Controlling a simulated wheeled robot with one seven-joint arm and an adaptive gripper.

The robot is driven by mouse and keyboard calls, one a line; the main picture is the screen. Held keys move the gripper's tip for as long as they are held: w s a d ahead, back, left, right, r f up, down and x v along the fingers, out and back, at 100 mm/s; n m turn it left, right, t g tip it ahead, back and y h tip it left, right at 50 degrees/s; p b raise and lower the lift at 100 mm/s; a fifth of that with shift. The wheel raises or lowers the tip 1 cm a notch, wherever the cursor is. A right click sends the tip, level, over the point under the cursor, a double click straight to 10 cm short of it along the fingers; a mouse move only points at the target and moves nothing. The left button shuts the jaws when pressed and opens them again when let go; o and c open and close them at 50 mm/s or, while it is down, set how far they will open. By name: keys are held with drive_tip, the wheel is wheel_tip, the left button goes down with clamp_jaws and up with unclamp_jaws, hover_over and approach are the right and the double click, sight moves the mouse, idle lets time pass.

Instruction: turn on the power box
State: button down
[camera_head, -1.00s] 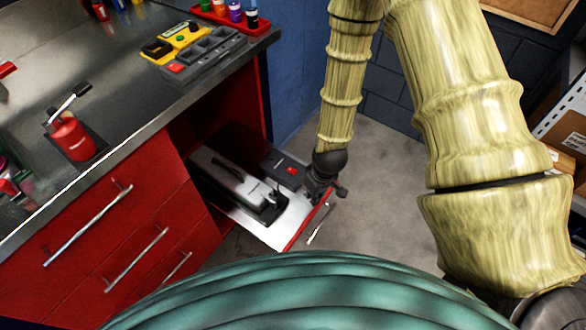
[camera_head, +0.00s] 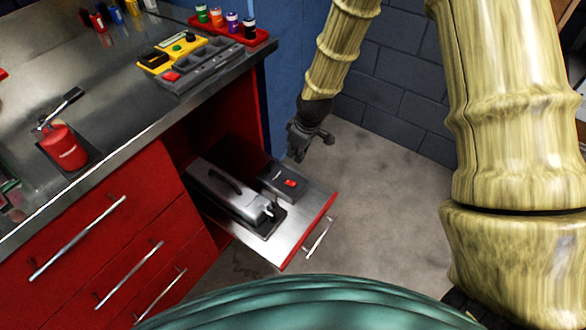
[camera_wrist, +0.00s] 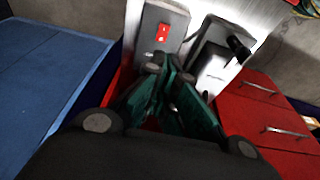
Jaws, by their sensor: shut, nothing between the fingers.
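The power box (camera_head: 283,184) is a dark grey box with a red switch (camera_head: 291,183) on its top. It sits on the pulled-out drawer shelf (camera_head: 252,244), beside a larger grey device. In the wrist view the box (camera_wrist: 152,43) and its red switch (camera_wrist: 162,32) show at the top, just beyond my fingertips. My gripper (camera_head: 299,156) is shut and empty, pointing down above and behind the box in the head view. It appears apart from the switch. My fingers (camera_wrist: 170,78) also show in the wrist view. The switch's on or off position is too small to tell.
The larger grey device (camera_head: 233,190) with a handle stands left of the box. The red cabinet (camera_head: 120,240) and steel bench top (camera_head: 115,110) are at left. A blue panel (camera_head: 297,60) is behind my gripper. Open floor (camera_head: 385,200) lies to the right.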

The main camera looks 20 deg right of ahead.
hover_over(289, 182)
drive_tip(key=f, duration=1.2)
drive_tip(key=shift+s+d, duration=0.25)
drive_tip(key=shift+d, duration=0.05)
drive_tip(key=shift+f, duration=0.75)
